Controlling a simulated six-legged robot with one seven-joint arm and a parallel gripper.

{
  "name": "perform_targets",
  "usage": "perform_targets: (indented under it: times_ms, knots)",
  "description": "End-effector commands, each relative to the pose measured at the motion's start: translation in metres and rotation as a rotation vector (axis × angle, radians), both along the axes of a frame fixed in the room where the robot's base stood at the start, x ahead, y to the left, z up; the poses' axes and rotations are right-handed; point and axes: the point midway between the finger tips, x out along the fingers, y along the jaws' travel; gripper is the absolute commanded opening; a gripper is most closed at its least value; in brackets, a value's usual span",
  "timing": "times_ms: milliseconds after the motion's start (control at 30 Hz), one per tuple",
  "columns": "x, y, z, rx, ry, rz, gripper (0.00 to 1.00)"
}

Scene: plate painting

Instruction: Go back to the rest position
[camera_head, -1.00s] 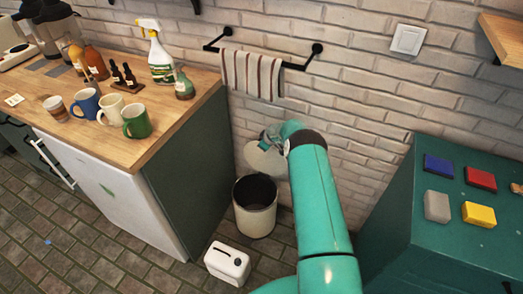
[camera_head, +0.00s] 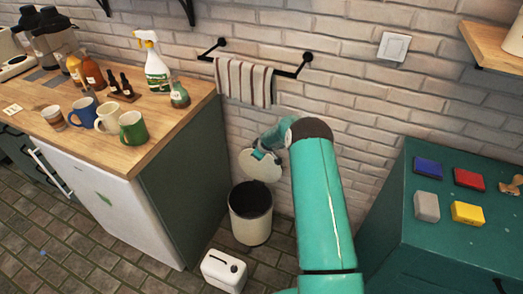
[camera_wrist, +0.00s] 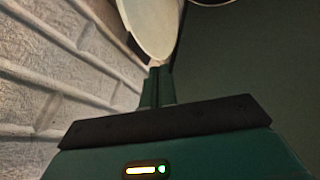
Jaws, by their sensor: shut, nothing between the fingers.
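My gripper (camera_head: 259,156) hangs between the wooden counter and the green cabinet, in front of the brick wall. It is shut. A pale round disc (camera_head: 262,168), which looks like a raised bin lid, is right by the fingers. In the wrist view my shut fingertips (camera_wrist: 157,68) point at the disc's lower edge (camera_wrist: 152,25); I cannot tell whether they touch it. An open bin (camera_head: 250,225) with a dark inside stands on the floor just below.
A wooden counter (camera_head: 100,150) at left holds mugs, bottles and a spray bottle (camera_head: 157,75). A striped towel (camera_head: 244,82) hangs above. A green cabinet (camera_head: 420,240) with coloured blocks stands right.

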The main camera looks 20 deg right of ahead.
Motion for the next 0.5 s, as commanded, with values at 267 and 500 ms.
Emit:
perform_targets:
  times_ms: [267, 500]
  knots:
    - [-0.018, -0.001, 0.026, 0.001, 0.001, 0.0, 0.0]
    - [-0.02, 0.0, 0.032, 0.001, 0.001, 0.0, 0.0]
